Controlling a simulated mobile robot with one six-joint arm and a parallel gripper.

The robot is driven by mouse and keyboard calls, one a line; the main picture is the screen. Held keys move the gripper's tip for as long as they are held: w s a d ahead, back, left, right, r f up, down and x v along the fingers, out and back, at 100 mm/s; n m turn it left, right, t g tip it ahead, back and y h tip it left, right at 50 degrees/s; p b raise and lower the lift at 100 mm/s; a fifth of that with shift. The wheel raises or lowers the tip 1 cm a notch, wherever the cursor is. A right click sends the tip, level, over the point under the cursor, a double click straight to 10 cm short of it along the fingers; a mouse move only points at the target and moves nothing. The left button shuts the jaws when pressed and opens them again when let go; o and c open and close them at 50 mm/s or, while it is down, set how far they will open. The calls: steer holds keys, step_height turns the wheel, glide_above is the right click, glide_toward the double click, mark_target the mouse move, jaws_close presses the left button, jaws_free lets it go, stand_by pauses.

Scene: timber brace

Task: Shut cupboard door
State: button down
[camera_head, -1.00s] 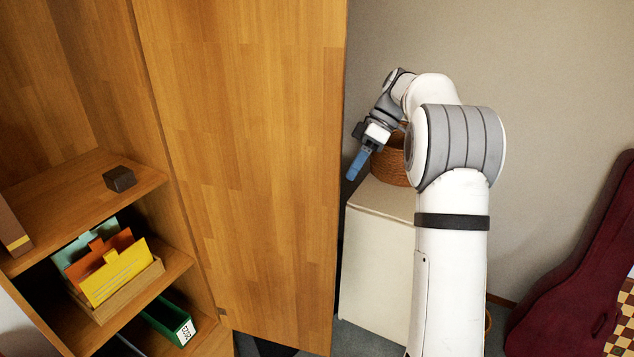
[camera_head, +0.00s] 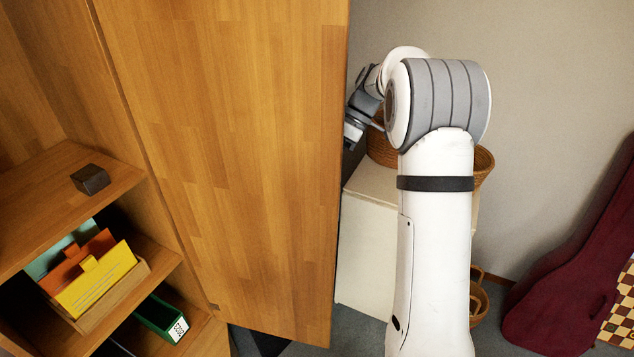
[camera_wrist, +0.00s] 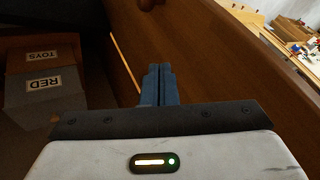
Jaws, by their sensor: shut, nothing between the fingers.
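The cupboard door (camera_head: 230,170) is a tall wooden panel standing open, hinged at its left beside the cupboard shelves (camera_head: 75,180). My gripper (camera_wrist: 160,70) has blue fingers pressed together with nothing between them. In the wrist view the fingers point along the brown door panel (camera_wrist: 215,75), close to its face; I cannot tell whether they touch it. In the head view my wrist is at the door's free right edge, and the fingertips are hidden behind the door. A round knob (camera_wrist: 148,4) shows at the top of the wrist view.
The shelves hold a dark block (camera_head: 90,179), colored folders (camera_head: 95,280) and a green box (camera_head: 163,318). Right of the door stand a white cabinet (camera_head: 365,245) and wicker baskets (camera_head: 482,165). A dark red instrument case (camera_head: 570,270) leans at right. Labelled boxes (camera_wrist: 45,85) show in the wrist view.

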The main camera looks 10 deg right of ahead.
mark_target(320, 185)
steer(key=shift+s+a+f+p, duration=0.2)
steer(key=shift+s+a+f, duration=0.25)
steer(key=shift+s, duration=0.3)
steer(key=shift+s+a+f+p, duration=0.25)
steer(key=shift+s+a, duration=0.35)
steer(key=shift+s, duration=0.2)
steer(key=shift+s+a+f+p, duration=0.25)
steer(key=shift+s+a, duration=0.25)
steer(key=shift+s, duration=0.25)
